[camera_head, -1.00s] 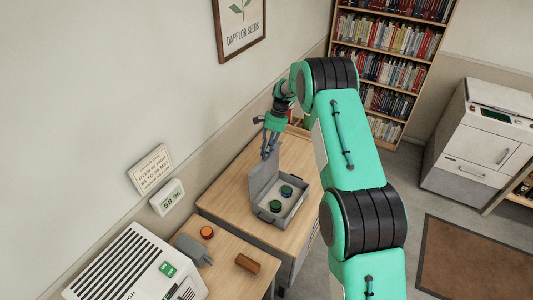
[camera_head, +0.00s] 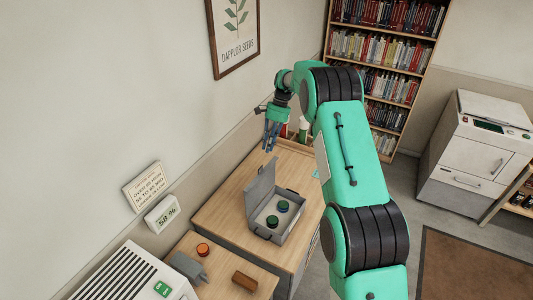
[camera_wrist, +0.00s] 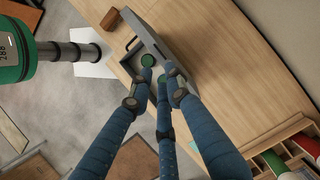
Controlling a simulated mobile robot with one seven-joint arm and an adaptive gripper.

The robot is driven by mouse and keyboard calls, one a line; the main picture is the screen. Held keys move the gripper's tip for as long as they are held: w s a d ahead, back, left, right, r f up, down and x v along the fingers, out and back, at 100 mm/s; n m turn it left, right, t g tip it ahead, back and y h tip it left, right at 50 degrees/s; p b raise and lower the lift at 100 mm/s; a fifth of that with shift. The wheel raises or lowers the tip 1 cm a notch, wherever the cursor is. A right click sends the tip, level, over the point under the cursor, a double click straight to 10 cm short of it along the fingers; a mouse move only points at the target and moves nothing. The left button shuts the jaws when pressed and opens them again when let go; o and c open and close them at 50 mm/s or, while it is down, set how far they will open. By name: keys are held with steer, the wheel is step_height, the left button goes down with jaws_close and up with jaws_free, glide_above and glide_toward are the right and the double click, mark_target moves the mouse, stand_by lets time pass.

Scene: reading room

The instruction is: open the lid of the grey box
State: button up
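The grey box (camera_head: 291,228) stands on the wooden desk in the head view, with its lid (camera_head: 260,187) raised steeply on the wall side. Inside lie two dark green round things (camera_head: 272,221), (camera_head: 283,206). My gripper (camera_head: 269,149) hangs above and behind the raised lid, its blue fingers pointing down. The fingers look parted with nothing between them, and appear clear of the lid. In the wrist view the box's lid (camera_wrist: 200,45) shows beyond the fingertips (camera_wrist: 163,80). The fingers hide part of the box there.
An orange disc (camera_head: 203,250), a grey object (camera_head: 187,266) and a brown block (camera_head: 245,281) lie on the nearer desk. A wooden tray (camera_head: 296,146) with several items stands at the desk's far end. The desktop (camera_head: 226,207) left of the box is bare.

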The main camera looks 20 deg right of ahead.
steer(key=shift+w+d+r, duration=0.1)
steer(key=shift+d+r, duration=0.05)
steer(key=shift+r, duration=0.15)
jaws_close()
steer(key=s+d+f+m+t+y+b, duration=0.1)
steer(key=s+m+t, duration=0.3)
steer(key=m, duration=0.5)
steer(key=s+d+f+m+t+y+b, duration=0.1)
steer(key=s+d+m+t, duration=0.3)
steer(key=s+m, duration=0.5)
steer(key=shift+s+d+f+t, duration=0.15)
steer(key=shift+d+f+t, duration=0.15)
steer(key=shift+f+t, duration=0.35)
